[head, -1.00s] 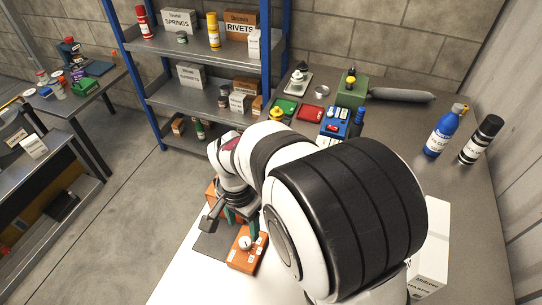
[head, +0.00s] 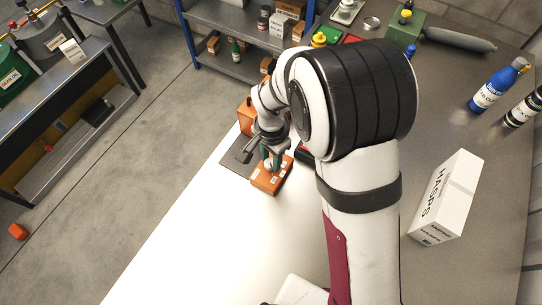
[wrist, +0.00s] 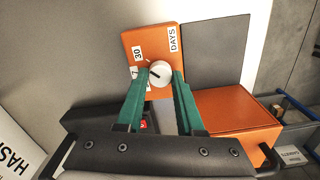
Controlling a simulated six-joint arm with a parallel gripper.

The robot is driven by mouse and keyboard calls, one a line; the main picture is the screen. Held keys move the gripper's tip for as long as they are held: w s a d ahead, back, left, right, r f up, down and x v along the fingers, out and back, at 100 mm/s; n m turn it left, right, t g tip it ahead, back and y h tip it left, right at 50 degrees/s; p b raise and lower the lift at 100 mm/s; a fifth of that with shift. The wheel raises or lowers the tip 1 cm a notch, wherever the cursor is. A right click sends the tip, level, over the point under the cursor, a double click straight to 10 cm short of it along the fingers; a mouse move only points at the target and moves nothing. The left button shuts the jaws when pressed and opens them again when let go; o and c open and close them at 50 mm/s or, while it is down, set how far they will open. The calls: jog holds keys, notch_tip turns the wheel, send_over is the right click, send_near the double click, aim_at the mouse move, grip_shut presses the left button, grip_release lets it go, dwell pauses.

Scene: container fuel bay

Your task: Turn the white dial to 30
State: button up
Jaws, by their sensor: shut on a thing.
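The white dial (wrist: 160,74) sits on an orange box (wrist: 150,40), with a dark pointer mark on its face. A "30" label (wrist: 138,53) lies up and left of the dial, and a "DAYS" label (wrist: 173,40) is near the box's edge. Another label beside the left finger is partly hidden. My gripper (wrist: 161,76) has one green finger on each side of the dial and is shut on it. In the head view, my gripper (head: 271,160) is over the orange box (head: 266,182), and the dial is mostly hidden. The pointer's exact reading is too small to tell.
A second orange box (wrist: 235,108) stands close by, beside a dark grey mat (wrist: 216,50). A white HASPS box (head: 447,198) and a blue bottle (head: 494,88) stand to the right. The white bench top (head: 200,235) in front is clear.

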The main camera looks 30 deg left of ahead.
aim_at(271, 162)
jog(key=shift+n, duration=0.6)
grip_shut()
jog(key=o, duration=1)
grip_release()
jog(key=shift+r, duration=0.1)
notch_tip(271, 162, up, 16)
jog(key=shift+f, duration=0.2)
